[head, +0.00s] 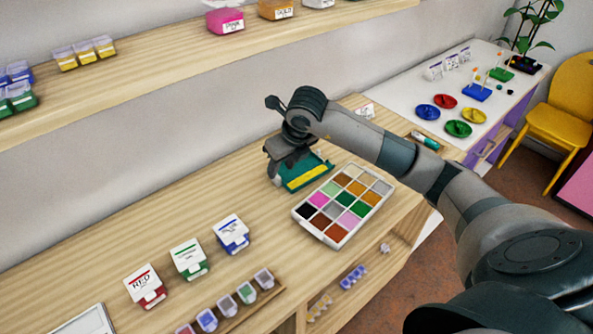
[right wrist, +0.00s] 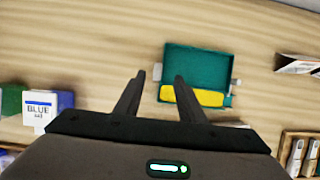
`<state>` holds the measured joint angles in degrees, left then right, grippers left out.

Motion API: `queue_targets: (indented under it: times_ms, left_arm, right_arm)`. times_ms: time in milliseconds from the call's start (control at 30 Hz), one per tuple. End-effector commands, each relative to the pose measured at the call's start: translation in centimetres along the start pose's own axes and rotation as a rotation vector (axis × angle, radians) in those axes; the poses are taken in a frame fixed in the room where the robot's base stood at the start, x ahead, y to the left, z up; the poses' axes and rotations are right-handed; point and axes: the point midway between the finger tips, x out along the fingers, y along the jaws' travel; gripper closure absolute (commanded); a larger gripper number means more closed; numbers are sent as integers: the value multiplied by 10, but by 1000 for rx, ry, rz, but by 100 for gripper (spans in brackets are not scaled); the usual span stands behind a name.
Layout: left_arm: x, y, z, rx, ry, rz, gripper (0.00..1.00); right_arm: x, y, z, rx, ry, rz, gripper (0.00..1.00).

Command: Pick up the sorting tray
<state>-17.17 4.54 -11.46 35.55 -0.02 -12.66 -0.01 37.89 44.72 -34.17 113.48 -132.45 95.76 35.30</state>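A white tray with several coloured compartments (head: 318,236), which looks like the sorting tray, lies flat near the front edge of the wooden counter. My right gripper (head: 283,165) is behind and left of it, apart from it. A green open box with a yellow strip (head: 294,186) lies beside that gripper. In the right wrist view the two fingers (right wrist: 157,82) are spread and empty, with the green box (right wrist: 195,60) beyond them. I cannot tell whether they touch it. My left gripper is not in view.
Red (head: 147,287), green (head: 190,260) and blue (head: 232,234) labelled boxes stand left of the tray. A wooden rack (head: 255,304) of small containers is at the front. A wall shelf (head: 150,75) runs above. Bare counter lies between the blue box and the tray.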

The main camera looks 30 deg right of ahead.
Motion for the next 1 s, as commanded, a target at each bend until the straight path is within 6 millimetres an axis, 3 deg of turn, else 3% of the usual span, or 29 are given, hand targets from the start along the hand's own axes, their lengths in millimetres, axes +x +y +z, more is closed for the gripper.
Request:
queue_targets:
  times_ms: [200, 400, 900, 1000]
  left_arm:
    - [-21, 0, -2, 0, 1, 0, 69]
    - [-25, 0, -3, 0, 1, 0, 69]
    - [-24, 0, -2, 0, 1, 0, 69]
    - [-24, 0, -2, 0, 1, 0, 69]
  right_arm:
    - [22, 4, -3, 1, 5, 1, 64]
    - [43, 4, -3, 0, 2, 1, 64]
    - [46, 3, -3, 0, 0, 0, 64]
    - [46, 3, -3, 0, 0, 0, 85]
